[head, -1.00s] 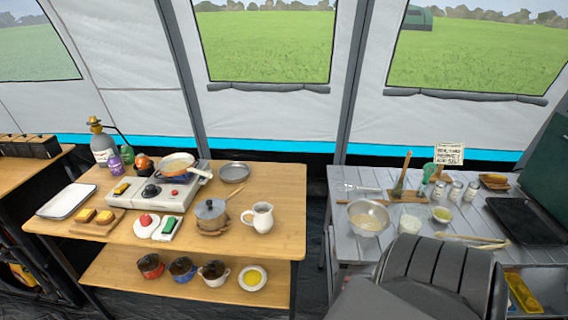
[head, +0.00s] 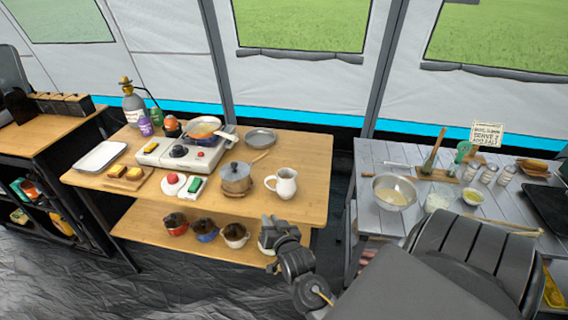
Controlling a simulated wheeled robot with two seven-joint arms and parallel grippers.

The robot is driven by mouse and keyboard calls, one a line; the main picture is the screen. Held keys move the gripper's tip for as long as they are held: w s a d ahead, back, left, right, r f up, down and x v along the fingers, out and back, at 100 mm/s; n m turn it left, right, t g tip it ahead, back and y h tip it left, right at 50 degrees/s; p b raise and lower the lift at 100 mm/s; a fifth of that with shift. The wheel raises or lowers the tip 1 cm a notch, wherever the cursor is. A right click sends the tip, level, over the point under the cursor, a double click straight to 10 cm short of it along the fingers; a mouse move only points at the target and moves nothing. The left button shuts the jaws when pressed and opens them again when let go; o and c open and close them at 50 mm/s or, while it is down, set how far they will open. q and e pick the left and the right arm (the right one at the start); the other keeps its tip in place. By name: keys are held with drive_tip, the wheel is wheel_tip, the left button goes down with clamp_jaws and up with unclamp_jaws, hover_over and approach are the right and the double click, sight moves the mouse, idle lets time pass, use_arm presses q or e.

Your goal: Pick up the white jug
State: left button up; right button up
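The white jug (head: 284,184) stands upright near the right front corner of the wooden table, its handle towards the left. My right gripper (head: 272,250) is below and in front of it, off the table's front edge and apart from the jug. The gripper is small and dark in this view, and I cannot tell whether its fingers are open or shut. My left gripper is not in view.
A lidded pot (head: 236,178) stands just left of the jug, its wooden handle pointing back right. A grey plate (head: 261,137) lies behind. Cups stand on the lower shelf (head: 160,238). A grey slatted table (head: 374,231) stands right, across a gap.

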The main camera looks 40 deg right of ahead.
sight(267, 178)
drive_tip(key=d+r+m+h, duration=0.1)
drive_tip(key=w+d+r+m+t+h, duration=0.1)
drive_tip(key=w+d+r+m+h, duration=0.1)
drive_tip(key=d, duration=0.1)
drive_tip(key=shift+w+r+t, duration=0.15)
drive_tip(key=shift+r+t, duration=0.15)
drive_tip(key=shift+r, duration=0.1)
drive_tip(key=p+x, duration=0.1)
drive_tip(key=x, duration=0.4)
drive_tip(key=shift+w+d, duration=0.1)
drive_tip(key=shift+d, duration=0.05)
drive_tip(key=p+x, duration=0.1)
drive_tip(key=x, duration=0.3)
drive_tip(key=shift+w+r, duration=0.1)
drive_tip(key=shift+w, duration=0.25)
drive_tip(key=shift+w+d+p, duration=0.15)
drive_tip(key=shift+w+p, duration=0.15)
clamp_jaws()
